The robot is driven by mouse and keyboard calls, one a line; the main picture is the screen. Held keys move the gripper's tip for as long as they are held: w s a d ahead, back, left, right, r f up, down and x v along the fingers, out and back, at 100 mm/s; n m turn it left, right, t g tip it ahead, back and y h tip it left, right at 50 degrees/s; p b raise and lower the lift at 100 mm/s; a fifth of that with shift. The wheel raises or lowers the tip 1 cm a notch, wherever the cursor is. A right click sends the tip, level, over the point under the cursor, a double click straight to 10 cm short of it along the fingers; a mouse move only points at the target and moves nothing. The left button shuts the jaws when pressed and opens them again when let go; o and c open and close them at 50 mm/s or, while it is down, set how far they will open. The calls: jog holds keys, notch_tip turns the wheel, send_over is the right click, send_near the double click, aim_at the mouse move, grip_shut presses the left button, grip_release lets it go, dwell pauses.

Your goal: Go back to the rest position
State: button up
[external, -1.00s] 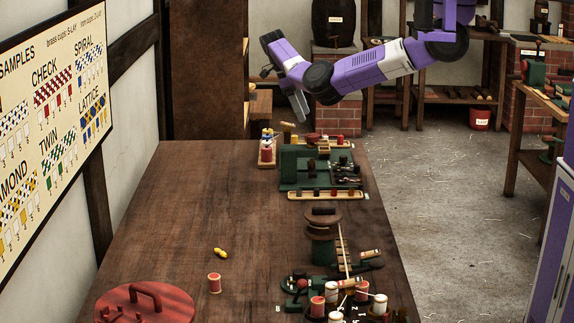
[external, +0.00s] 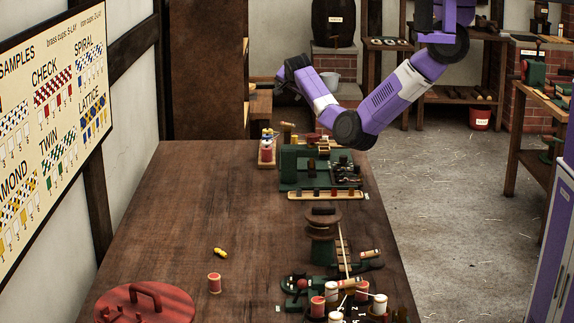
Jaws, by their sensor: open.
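My purple and white arm reaches in from the top right of the external view, its elbow bent low over the far end of the workbench (external: 170,200). My gripper (external: 280,80) is at the arm's far left end, raised above the bench's far edge and in front of the brown cabinet's right side. It is small and dark here, with its fingers hard to make out. It is open, and I see nothing held in it.
A green machine (external: 298,165) and a tray of spools (external: 266,150) stand under my arm. A red spool (external: 214,283), a yellow piece (external: 221,253) and a red lid (external: 150,300) lie nearer. The bench's left middle and the floor at right are clear.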

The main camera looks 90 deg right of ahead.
jog(key=a+f+n+t+y+b, duration=0.1)
jog(key=a+n+t, duration=0.8)
jog(key=a, duration=0.7)
jog(key=a+f+n+t+y, duration=0.15)
jog(key=a+n+t, duration=0.45)
jog(key=a+n, duration=0.8)
jog(key=s+a+t+y+b, duration=0.1)
jog(key=s+a+y, duration=0.2)
jog(key=s+a, duration=0.6)
jog(key=s+a+y, duration=0.4)
jog(key=s+a, duration=0.1)
jog(key=a, duration=0.8)
jog(key=s+a+f+g+y, duration=0.1)
jog(key=s+a+f, duration=0.1)
jog(key=s, duration=0.3)
jog(key=s+a+f+g+y, duration=0.1)
jog(key=s+a+f, duration=0.1)
jog(key=s+a, duration=0.2)
jog(key=shift+s+n+g+b, duration=0.4)
jog(key=shift+s, duration=0.8)
jog(key=shift+c, duration=0.5)
